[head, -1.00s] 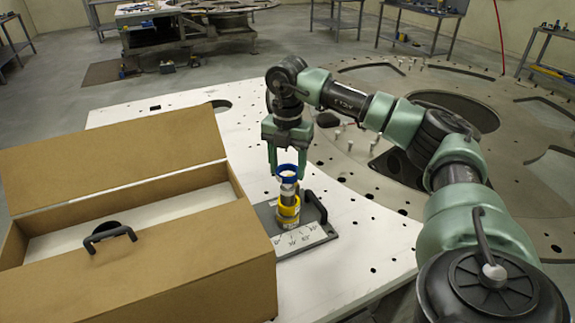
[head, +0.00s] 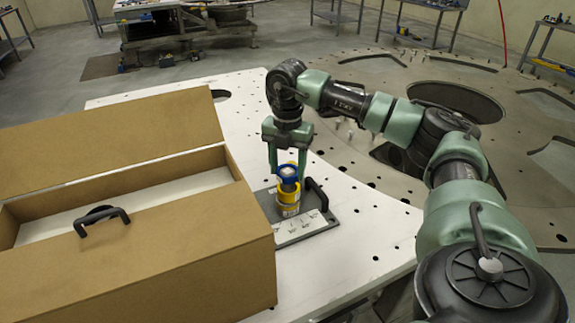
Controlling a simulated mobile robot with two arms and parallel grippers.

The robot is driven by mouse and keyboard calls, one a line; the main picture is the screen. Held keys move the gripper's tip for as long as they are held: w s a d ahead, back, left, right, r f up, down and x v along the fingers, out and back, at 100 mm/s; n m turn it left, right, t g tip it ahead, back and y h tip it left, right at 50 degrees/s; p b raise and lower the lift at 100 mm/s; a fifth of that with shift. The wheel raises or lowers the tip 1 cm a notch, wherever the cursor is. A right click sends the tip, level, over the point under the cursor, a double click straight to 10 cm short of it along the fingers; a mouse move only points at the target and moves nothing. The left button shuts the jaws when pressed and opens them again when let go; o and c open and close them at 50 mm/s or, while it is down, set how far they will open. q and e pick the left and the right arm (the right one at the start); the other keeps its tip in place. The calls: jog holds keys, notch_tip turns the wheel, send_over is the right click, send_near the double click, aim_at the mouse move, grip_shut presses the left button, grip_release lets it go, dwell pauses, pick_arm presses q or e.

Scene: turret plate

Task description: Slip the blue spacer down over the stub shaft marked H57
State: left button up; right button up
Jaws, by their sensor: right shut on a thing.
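The blue spacer (head: 288,186) is a ring held between the fingertips of my right gripper (head: 288,172), which points straight down. It sits at the top of the stub shaft, with a grey top face (head: 288,171) showing in its opening, so it looks to be around the shaft's upper end. A yellow ring (head: 289,196) is around the shaft lower down, beneath the spacer. The shaft stands on a grey base plate (head: 325,217) with white labels (head: 300,224), too small to read. My left gripper is not in view.
A large open cardboard box (head: 170,245) with a black handle (head: 102,219) stands close on the left. A black handle (head: 317,192) rises from the base plate's right side. The white table (head: 370,235) is clear to the right. A big round plate (head: 400,75) lies behind.

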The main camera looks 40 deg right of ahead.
jog(key=shift+f+b, duration=0.9)
jog(key=shift+f, duration=0.75)
jog(key=o, duration=1.5)
jog(key=shift+c, duration=0.2)
jog(key=shift+r, duration=0.1)
